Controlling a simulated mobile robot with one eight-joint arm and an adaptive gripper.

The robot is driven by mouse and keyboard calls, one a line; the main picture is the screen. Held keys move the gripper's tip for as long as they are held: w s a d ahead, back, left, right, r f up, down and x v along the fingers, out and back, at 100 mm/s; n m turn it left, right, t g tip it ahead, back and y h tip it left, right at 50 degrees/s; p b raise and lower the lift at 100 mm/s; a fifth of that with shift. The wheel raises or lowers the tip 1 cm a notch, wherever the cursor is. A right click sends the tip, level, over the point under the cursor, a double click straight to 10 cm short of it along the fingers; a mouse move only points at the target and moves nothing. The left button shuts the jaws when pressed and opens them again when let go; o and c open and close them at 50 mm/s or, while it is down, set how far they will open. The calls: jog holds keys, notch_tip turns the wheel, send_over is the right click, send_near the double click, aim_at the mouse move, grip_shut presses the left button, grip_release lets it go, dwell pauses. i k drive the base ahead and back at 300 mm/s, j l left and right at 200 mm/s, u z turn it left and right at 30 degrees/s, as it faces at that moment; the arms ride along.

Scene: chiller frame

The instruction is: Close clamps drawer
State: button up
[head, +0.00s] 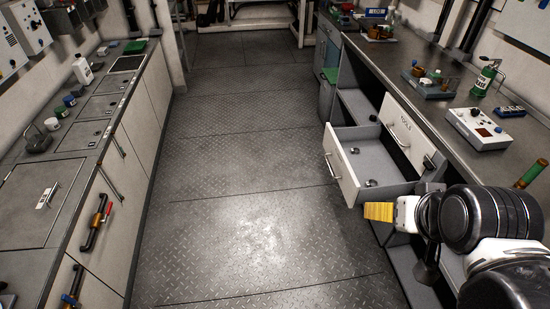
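A drawer with a white front (341,167) stands pulled out from the right-hand bench into the aisle. Its front carries a metal handle (331,166), and several small dark metal pieces lie on its grey floor. I cannot read a label on this drawer, so I cannot confirm it is the clamps drawer. My gripper (379,211) shows at the lower right, with a yellow part pointing left. It is just below the near side of the drawer in the picture; I cannot tell whether they touch. Whether it is open or shut does not show.
A white labelled drawer front (408,128) with a handle sits farther right in the same bench. The bench top holds a white control box (478,129) and a green bottle (485,78). The metal floor (240,190) is clear. A cabinet row (120,130) lines the left.

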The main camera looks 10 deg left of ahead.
aim_at(352, 172)
jog(key=i+j, duration=0.2)
jog(key=i, duration=0.2)
jog(key=i+j+z, duration=0.1)
jog(key=i+j, duration=0.15)
jog(key=i, duration=0.15)
